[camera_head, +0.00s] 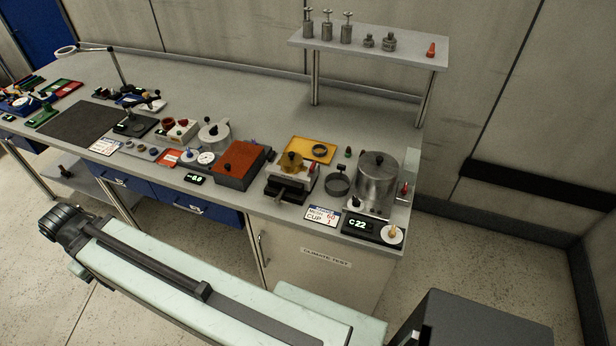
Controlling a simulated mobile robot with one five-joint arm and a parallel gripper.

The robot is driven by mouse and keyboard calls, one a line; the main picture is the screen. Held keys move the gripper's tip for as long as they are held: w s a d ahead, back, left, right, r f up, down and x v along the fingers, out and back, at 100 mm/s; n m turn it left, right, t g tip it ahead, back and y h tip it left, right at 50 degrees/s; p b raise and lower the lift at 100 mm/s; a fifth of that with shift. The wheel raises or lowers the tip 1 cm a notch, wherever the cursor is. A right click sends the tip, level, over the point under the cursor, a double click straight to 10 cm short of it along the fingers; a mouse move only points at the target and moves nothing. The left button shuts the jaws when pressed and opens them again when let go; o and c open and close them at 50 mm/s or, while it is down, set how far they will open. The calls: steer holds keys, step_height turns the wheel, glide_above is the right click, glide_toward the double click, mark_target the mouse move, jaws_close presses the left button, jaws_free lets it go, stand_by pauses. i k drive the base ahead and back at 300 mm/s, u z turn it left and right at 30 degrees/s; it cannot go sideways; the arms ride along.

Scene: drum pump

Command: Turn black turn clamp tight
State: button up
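I cannot tell for sure which part is the black turn clamp. A small black T-shaped handle (342,168) stands at the back of a dark open ring (337,186) on the bench. Left of it is a small device with an amber top and a dark block in front (288,190). A metal drum (377,182) with a dark knob on its lid stands to the right, with a small black knob (356,201) at its front left. My pale green arm link crosses the lower picture, well in front of the bench; my gripper is not recognisable in view.
The long grey bench (270,110) holds an orange-topped box (240,167), a yellow tray (325,151) and a C22 display (360,226) near the front edge. A raised shelf (400,45) with metal parts stands behind. The back middle of the bench is clear.

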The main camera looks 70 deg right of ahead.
mark_target(271, 159)
steer(key=z, duration=2.95)
steer(key=k, duration=1.5)
steer(key=u, duration=0.65)
steer(key=i, duration=1)
steer(key=z, duration=0.1)
